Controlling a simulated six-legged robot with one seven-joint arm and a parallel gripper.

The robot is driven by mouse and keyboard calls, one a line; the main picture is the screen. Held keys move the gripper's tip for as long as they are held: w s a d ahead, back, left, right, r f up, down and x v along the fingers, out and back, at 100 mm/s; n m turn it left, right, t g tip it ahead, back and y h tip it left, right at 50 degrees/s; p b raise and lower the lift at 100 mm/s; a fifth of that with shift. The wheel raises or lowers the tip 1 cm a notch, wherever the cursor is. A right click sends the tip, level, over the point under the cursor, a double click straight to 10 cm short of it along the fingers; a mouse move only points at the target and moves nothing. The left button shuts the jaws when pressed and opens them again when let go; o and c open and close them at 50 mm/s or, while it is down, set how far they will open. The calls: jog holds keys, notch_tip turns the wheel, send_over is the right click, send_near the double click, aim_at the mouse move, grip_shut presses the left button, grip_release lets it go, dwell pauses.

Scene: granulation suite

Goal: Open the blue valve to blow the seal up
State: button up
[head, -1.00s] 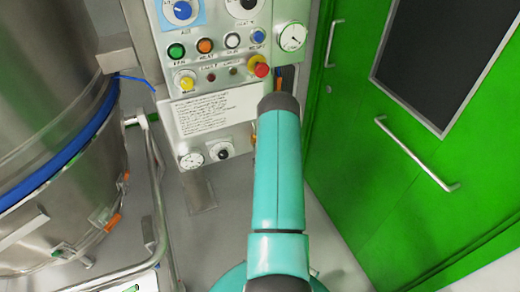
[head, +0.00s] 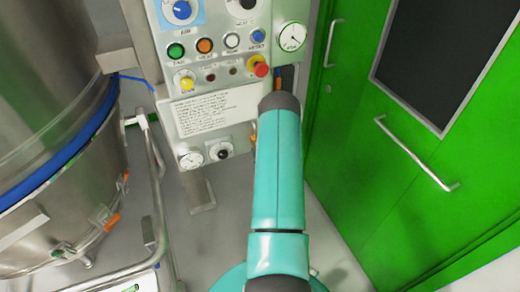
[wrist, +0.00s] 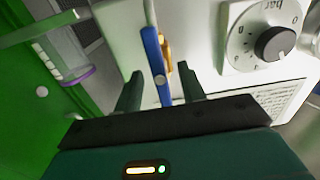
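The blue valve lever (wrist: 156,65) shows in the wrist view, long and narrow, standing out from a pale panel with a brass-coloured body (wrist: 166,52) beside it. My gripper (wrist: 159,88) is open, with one dark finger on each side of the lever's near end. The lever lies between the fingers with visible gaps; I see no contact. In the head view my arm covers the lever and my gripper. A small gauge (head: 191,158) and a black knob (head: 220,151) are low on the panel in the head view. The knob and its "bar" scale also show in the wrist view (wrist: 275,43).
A steel vessel (head: 50,110) with a blue band (head: 66,158) stands at the left, with a metal rail frame (head: 158,200) in front. The control panel (head: 218,108) carries buttons and a red emergency stop (head: 258,66). A green door (head: 405,190) fills the right.

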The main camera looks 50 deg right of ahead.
jog(key=v, duration=1.2)
jog(key=shift+s, duration=0.1)
jog(key=w+a+r+n+g+y, duration=0.1)
jog(key=w+a+r+g+y, duration=0.15)
jog(key=w+r, duration=0.65)
jog(key=w+a+r+n+g+y, duration=0.15)
jog(key=w+a+r, duration=0.25)
jog(key=w+r, duration=0.55)
jog(key=s+a+r+n+g+y, duration=0.1)
jog(key=s+a+r, duration=0.1)
jog(key=a+r, duration=0.75)
jog(key=s+a+r+n+g+y, duration=0.1)
jog(key=s+a+r+g, duration=0.15)
jog(key=a+r, duration=0.65)
jog(key=s+a+r+n+g+y, duration=0.1)
jog(key=s+a+g+y, duration=0.1)
jog(key=s+a, duration=1.3)
jog(key=shift+a+r+y, duration=0.15)
jog(key=shift+a+y, duration=0.35)
jog(key=shift+y, duration=0.1)
